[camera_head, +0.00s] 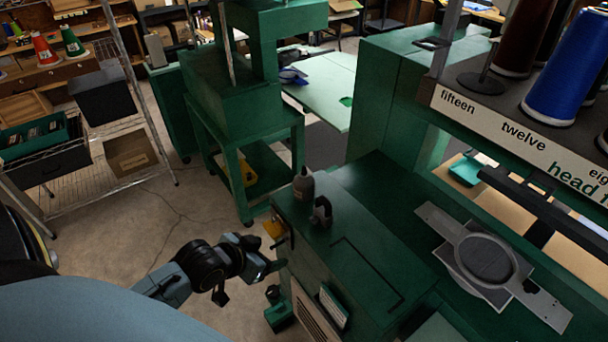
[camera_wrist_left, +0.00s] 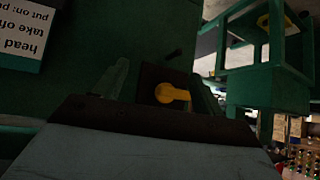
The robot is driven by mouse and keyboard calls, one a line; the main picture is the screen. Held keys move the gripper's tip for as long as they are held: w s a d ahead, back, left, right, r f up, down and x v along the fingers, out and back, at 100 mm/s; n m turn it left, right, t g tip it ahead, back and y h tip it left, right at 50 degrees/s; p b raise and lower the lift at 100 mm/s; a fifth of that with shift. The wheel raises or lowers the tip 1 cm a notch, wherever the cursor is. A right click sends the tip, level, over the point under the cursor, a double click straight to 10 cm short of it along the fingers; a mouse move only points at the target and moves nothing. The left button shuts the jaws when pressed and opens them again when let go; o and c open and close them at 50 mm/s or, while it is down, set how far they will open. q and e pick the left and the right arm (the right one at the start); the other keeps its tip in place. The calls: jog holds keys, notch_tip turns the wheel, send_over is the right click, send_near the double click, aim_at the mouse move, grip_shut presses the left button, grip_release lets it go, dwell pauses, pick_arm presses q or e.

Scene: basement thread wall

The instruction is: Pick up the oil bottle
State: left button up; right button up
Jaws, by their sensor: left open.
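I cannot make out the bottle in the left wrist view. My right gripper is not in view.
A dark clamp-like piece (camera_head: 321,212) stands close to the bottle. An orange-yellow part (camera_head: 275,230) sticks out from the cabinet's side above my left gripper. A round hoop frame (camera_head: 487,258) lies to the right. Open floor (camera_head: 190,215) lies to the left.

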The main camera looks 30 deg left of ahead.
pick_arm(q)
notch_tip(320, 180, up, 7)
jog(key=t+h, duration=0.2)
jog(key=t, duration=0.2)
send_near(297, 188)
jog(key=w, duration=0.2)
jog(key=shift+m, duration=0.4)
jog(key=x, duration=0.4)
jog(key=p+x, duration=0.1)
jog(key=x, duration=0.2)
jog(key=shift+s+d+f, duration=0.1)
jog(key=shift+d+f, duration=0.15)
jog(key=shift+f, duration=0.15)
jog(key=shift+w+d+f, duration=0.1)
jog(key=shift+w+f, duration=0.05)
jog(key=shift+w, duration=0.2)
jog(key=shift+p+x, duration=0.35)
jog(key=shift+x, duration=2.15)
jog(key=c, duration=1.1)
